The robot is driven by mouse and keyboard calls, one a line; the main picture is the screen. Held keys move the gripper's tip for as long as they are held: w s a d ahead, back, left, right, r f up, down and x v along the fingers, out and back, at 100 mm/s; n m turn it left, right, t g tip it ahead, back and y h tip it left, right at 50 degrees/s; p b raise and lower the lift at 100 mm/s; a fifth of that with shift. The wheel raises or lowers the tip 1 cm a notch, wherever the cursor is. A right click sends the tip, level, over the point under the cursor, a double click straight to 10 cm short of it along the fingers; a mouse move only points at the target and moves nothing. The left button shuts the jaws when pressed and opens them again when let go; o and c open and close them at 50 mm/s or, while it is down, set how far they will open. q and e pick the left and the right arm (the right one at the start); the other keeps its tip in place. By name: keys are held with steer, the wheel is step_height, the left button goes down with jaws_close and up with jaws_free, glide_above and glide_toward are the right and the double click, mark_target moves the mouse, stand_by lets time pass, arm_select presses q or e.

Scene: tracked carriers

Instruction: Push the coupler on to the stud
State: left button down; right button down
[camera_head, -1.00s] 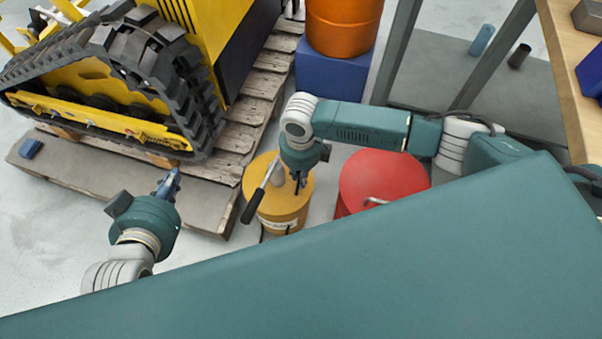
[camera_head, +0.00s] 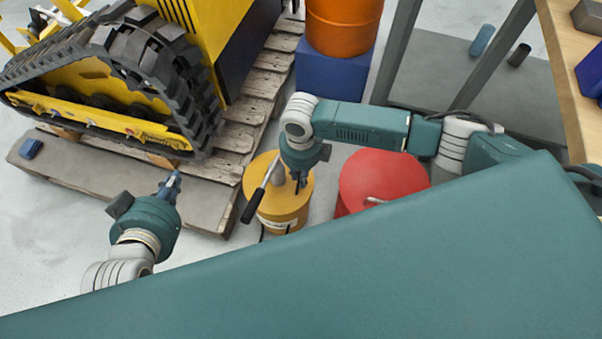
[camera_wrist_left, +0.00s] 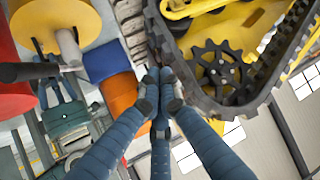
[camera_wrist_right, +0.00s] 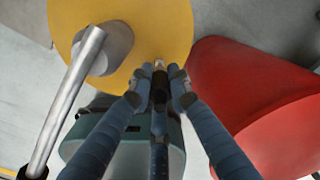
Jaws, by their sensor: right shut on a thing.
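My right gripper (camera_head: 300,183) is over the yellow drum-shaped unit (camera_head: 285,205) with a lever. In the right wrist view its fingers close around a thin dark piece with a pale tip (camera_wrist_right: 159,65). I cannot tell whether this is the coupler. My left gripper (camera_head: 173,182) is beside the near end of the black track (camera_head: 205,130) of the yellow carrier (camera_head: 85,85). In the left wrist view its fingertips (camera_wrist_left: 160,88) are together with nothing visible between them. The track and sprocket (camera_wrist_left: 220,70) lie beyond them. I cannot make out the stud.
The carrier stands on a wooden pallet (camera_head: 255,105). A small blue block (camera_head: 30,148) lies on the grey board in front. A red drum (camera_head: 375,178), an orange drum (camera_head: 342,25) on a blue box (camera_head: 335,75) and a grey-legged table (camera_head: 575,85) stand to the right. Floor at left is clear.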

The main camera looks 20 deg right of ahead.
arm_select(q)
steer(key=shift+s+a+f+g, duration=0.2)
steer(key=shift+s+f+g, duration=0.1)
steer(key=shift+s+f, duration=0.25)
steer(key=shift+s+a+f+g, duration=0.2)
steer(key=shift+s+f+g, duration=0.1)
steer(key=shift+s+f, duration=0.2)
stand_by(0.5)
arm_select(e)
steer(key=shift+p, duration=0.45)
arm_select(q)
steer(key=shift+s+a+f+g+y, duration=0.25)
steer(key=shift+s+f+g, duration=0.2)
steer(key=shift+s, duration=0.2)
steer(key=shift+s+a+f+g+y, duration=0.2)
steer(key=shift+s+f+g, duration=0.15)
steer(key=shift+s+f, duration=0.25)
steer(key=shift+s+r, duration=0.1)
steer(key=shift+s+a+f+g+p, duration=0.15)
steer(key=shift+s+f+g, duration=0.1)
steer(key=shift+s, duration=0.15)
steer(key=shift+s+a+f+g+p, duration=0.1)
steer(key=shift+s+a+f+g, duration=0.15)
steer(key=shift+s, duration=0.2)
steer(key=shift+s+a+f+g+p, duration=0.1)
steer(key=shift+s+f, duration=0.2)
steer(key=shift+s, duration=0.1)
steer(key=shift+w+r, duration=0.1)
steer(key=shift+w, duration=0.05)
